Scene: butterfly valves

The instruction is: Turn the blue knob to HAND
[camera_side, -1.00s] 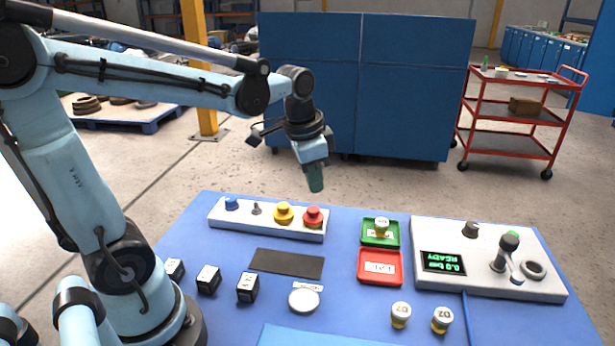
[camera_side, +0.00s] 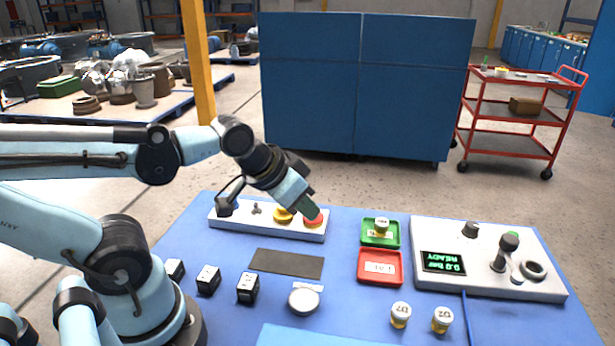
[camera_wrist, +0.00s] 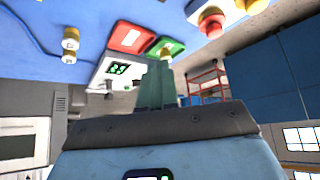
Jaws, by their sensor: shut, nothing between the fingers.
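The white control box (camera_side: 268,229) stands at the back left of the blue table. It carries a small toggle switch (camera_side: 257,208), a yellow button (camera_side: 283,215) and a red button (camera_side: 314,219). The blue knob at its left end is hidden behind a dark part of my wrist in the side view, and I do not see it in the wrist view. My gripper (camera_side: 304,207) is shut and empty, tilted down to the right, close above the red button; I cannot tell if they touch. Its green fingers also show together in the wrist view (camera_wrist: 158,85).
A green tray (camera_side: 367,238) and a red tray (camera_side: 363,277) lie right of the box. A grey console (camera_side: 440,286) with a lit display and lever stands further right. Small black blocks (camera_side: 208,280), a dark mat (camera_side: 287,264) and capped jars (camera_side: 400,316) are in front.

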